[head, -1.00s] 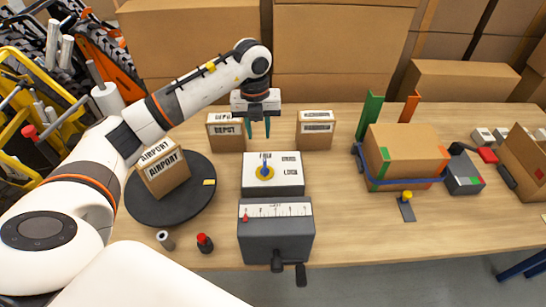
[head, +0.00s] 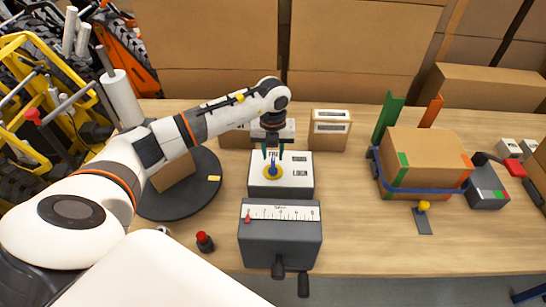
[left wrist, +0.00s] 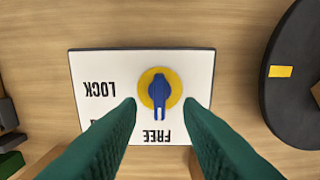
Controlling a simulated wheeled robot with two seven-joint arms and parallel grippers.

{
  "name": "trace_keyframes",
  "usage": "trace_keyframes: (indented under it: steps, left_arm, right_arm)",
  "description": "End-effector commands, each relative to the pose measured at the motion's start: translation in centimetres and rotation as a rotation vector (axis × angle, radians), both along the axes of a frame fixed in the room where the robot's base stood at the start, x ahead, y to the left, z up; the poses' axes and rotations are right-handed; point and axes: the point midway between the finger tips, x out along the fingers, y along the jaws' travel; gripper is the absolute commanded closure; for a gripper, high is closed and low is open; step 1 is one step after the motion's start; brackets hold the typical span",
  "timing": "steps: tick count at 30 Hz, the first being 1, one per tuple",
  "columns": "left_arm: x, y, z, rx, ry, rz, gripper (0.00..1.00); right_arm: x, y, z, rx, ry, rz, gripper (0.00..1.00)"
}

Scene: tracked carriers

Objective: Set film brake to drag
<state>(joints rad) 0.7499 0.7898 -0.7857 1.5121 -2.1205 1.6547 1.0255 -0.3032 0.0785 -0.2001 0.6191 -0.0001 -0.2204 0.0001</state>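The film brake is a white panel (head: 305,186) on a dark base, with a blue knob (head: 273,168) on a yellow disc. The panel is marked FREE, DRAG and LOCK. In the left wrist view the blue knob (left wrist: 160,88) has its narrow end pointing at FREE. LOCK is readable at the left, and the DRAG mark is mostly hidden by a finger. My left gripper (head: 273,156) is open just above the panel. In the left wrist view its green fingertips (left wrist: 160,104) are on either side of the knob, with gaps. My right gripper is not in view.
A grey box with a scale and cranks (head: 280,240) stands in front of the panel. A black turntable (head: 190,205) with a carton is at the left, beside a red-topped piece (head: 205,242). A strapped carton (head: 425,160) is at the right. Bare table lies between panel and strapped carton.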

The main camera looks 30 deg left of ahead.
Motion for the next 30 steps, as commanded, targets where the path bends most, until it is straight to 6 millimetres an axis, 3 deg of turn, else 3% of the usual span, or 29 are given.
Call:
trace_keyframes:
  steps: [7,18,24,30]
  left_arm:
    - [-0.1,0.0,-3.2,0.001,0.002,0.000,0.67]
    - [0.0,0.0,-3.8,0.001,0.000,0.000,0.67]
    - [0.0,0.0,-3.8,0.001,0.000,0.000,0.98]
    - [0.0,0.0,-3.8,0.001,0.000,-0.003,1.00]
  right_arm:
    - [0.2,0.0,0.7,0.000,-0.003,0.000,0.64]
    - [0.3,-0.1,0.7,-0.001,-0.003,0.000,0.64]
    - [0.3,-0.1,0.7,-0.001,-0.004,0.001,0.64]
    - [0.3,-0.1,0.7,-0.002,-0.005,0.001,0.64]
